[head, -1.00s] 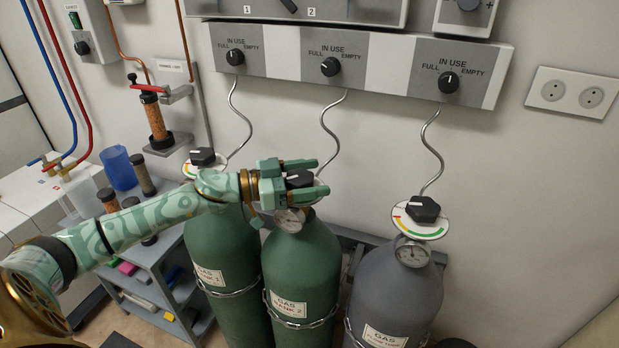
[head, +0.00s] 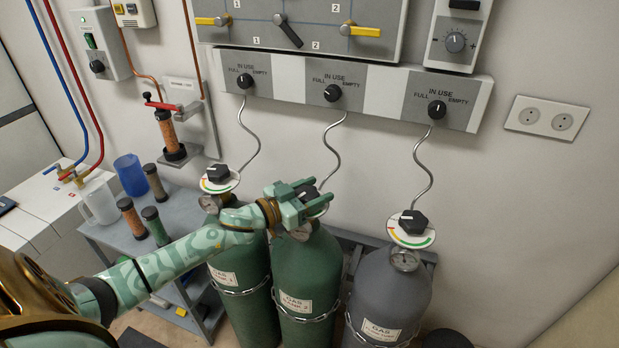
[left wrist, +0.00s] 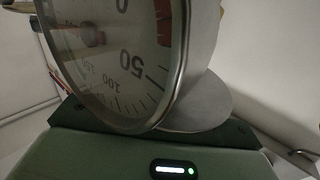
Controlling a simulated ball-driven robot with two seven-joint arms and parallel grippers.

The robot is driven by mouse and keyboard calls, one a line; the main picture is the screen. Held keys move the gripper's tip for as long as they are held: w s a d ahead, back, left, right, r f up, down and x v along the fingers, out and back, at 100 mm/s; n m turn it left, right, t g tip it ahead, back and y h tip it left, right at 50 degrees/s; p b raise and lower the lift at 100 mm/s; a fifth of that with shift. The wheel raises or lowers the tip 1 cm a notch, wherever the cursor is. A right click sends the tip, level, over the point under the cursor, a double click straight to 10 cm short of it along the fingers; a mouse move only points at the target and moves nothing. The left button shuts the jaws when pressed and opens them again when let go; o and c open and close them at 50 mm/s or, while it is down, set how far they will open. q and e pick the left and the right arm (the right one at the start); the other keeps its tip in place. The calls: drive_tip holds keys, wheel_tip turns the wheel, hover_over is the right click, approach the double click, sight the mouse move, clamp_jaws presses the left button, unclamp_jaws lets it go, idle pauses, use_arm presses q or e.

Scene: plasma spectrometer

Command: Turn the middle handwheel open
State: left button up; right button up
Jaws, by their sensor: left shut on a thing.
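The middle handwheel (head: 309,195) is a dark knob over a white dial disc on the middle green gas tank (head: 306,262). My left gripper (head: 306,196) is shut on this handwheel, and its fingers hide much of the knob and disc. In the left wrist view a round pressure gauge (left wrist: 115,60) fills the upper left, close to the green gripper body (left wrist: 120,150); the handwheel cannot be made out there. My right gripper is not in view.
The left handwheel (head: 218,173) and the right handwheel (head: 413,222) stand on either side, on their own tanks. A wall panel with IN USE knobs (head: 333,93) hangs above, with thin bent pipes (head: 335,150) below. A grey cart (head: 110,238) stands left.

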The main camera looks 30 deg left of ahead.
use_arm(q)
drive_tip(key=n+y+p, duration=0.1)
drive_tip(key=n+y, duration=0.1)
drive_tip(key=y, duration=0.1)
drive_tip(key=n+t+y+p, duration=0.1)
drive_tip(key=shift+a+r+y+p, duration=0.15)
drive_tip(key=shift+r+y+p, duration=0.1)
drive_tip(key=shift+y+p, duration=0.05)
drive_tip(key=y, duration=0.1)
drive_tip(key=n+y, duration=0.2)
drive_tip(key=shift+a+f, duration=0.2)
drive_tip(key=shift+f, duration=0.05)
drive_tip(key=shift+a+n+y, duration=0.2)
drive_tip(key=shift+n+y, duration=0.8)
drive_tip(key=shift+y, duration=0.5)
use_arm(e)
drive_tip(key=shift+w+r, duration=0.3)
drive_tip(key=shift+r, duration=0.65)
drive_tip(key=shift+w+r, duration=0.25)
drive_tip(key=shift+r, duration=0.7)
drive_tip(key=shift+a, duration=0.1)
use_arm(q)
drive_tip(key=o, duration=1)
